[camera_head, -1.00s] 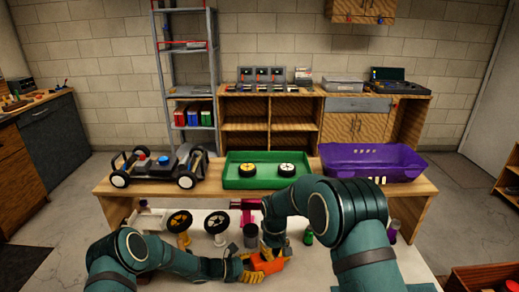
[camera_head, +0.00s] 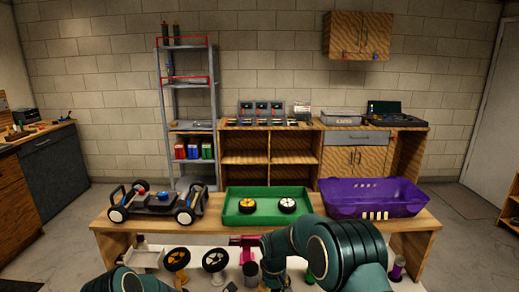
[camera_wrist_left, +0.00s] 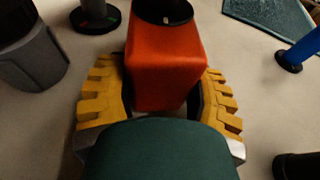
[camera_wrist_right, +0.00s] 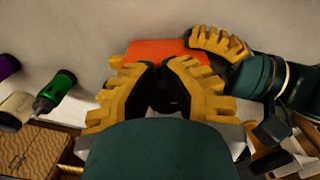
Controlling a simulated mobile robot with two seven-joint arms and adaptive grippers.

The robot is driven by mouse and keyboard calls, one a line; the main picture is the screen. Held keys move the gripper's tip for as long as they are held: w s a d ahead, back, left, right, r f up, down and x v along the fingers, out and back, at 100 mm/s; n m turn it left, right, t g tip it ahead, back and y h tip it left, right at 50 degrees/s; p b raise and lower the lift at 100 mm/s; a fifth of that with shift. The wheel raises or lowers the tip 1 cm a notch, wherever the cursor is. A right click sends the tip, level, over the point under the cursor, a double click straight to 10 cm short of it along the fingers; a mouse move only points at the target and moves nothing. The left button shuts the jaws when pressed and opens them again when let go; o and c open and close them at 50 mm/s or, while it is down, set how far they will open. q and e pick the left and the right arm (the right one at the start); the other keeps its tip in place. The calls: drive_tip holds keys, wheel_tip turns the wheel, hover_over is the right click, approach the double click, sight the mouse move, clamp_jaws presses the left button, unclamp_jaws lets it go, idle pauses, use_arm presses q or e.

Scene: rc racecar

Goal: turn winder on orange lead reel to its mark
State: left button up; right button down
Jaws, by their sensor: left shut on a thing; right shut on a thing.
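The orange lead reel (camera_wrist_left: 165,65) is between the yellow fingers of my left gripper (camera_wrist_left: 162,75), which is shut on its sides. A black round part (camera_wrist_left: 163,10) sits at the reel's far end. In the right wrist view the orange reel (camera_wrist_right: 165,50) shows behind my right gripper (camera_wrist_right: 152,68). My right gripper is shut on the dark winder (camera_wrist_right: 168,95), mostly hidden between its fingers. A left gripper finger (camera_wrist_right: 218,42) shows just beside it. The reel's mark cannot be seen. Neither gripper's fingers show in the head view.
A wooden bench (camera_head: 105,222) carries a car chassis (camera_head: 155,203), a green tray (camera_head: 237,215) with two wheels, and a purple crate (camera_head: 372,200). On the nearer pale surface, wheels on stands (camera_head: 214,260) and a grey cup (camera_head: 250,273) stand close by. A green bottle (camera_wrist_right: 52,92) is near my right gripper.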

use_arm(q)
drive_tip(key=shift+s+d, duration=0.1)
drive_tip(key=shift+d, duration=0.05)
use_arm(e)
drive_tip(key=shift+w, duration=0.15)
wheel_tip(320, 180, up, 6)
drive_tip(key=shift+s+d, duration=0.15)
drive_tip(key=shift+s, duration=0.15)
idle(0.6)
use_arm(q)
drive_tip(key=o, duration=1.2)
